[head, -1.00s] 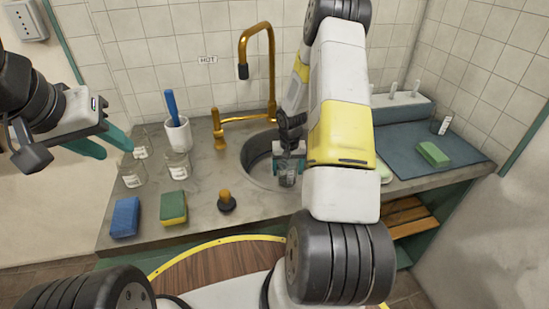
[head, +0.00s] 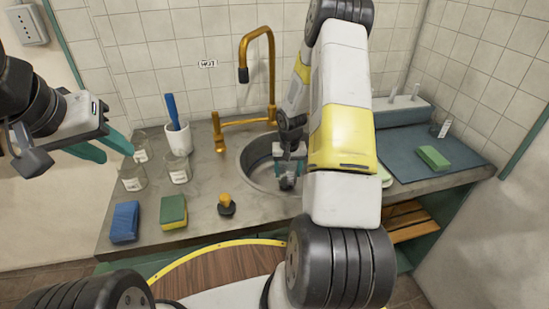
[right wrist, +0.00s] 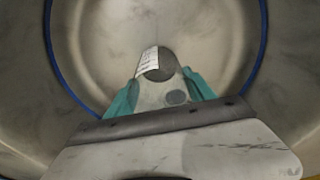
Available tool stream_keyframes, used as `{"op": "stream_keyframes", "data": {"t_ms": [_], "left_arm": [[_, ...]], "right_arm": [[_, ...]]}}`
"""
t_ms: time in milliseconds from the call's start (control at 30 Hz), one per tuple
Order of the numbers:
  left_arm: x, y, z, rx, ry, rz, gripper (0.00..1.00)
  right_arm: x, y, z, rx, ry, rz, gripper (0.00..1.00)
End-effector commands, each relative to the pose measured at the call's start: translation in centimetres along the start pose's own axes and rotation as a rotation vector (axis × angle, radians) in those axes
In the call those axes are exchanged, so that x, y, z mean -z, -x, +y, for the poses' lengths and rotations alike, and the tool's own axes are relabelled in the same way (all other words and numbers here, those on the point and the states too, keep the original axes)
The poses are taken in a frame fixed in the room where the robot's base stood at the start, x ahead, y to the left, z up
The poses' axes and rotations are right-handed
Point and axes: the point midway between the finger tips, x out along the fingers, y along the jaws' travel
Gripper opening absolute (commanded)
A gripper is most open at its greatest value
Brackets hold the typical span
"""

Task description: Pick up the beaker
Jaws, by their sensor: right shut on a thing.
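My right gripper (head: 288,166) reaches down into the round sink (head: 250,163). Its teal fingers are shut on a clear beaker (right wrist: 160,66) with a white label, held between them in the right wrist view. In the head view the beaker (head: 287,183) is small, dark and partly hidden by the gripper. I cannot tell whether its base touches the sink floor. My left gripper (head: 119,152) is open and empty, in the air at the left above the counter.
Several glass beakers (head: 132,176) and a white cup (head: 178,140) with a blue-handled brush stand left of the sink. Sponges (head: 173,212) and a plunger-like stopper (head: 226,206) lie in front. A gold tap (head: 258,38) arches behind. A blue mat (head: 400,158) lies right.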

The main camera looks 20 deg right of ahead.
Motion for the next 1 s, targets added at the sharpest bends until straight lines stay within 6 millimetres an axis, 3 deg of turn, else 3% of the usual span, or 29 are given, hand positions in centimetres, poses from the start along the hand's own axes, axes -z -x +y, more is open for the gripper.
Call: {"op": "stream_keyframes", "data": {"t_ms": [1000], "left_arm": [[0.0, 0.0, 0.0, 0.0, 0.0, 0.0, 0.36]], "right_arm": [[1.0, 7.8, 0.0, 0.0, 0.001, 0.003, 0.01]]}}
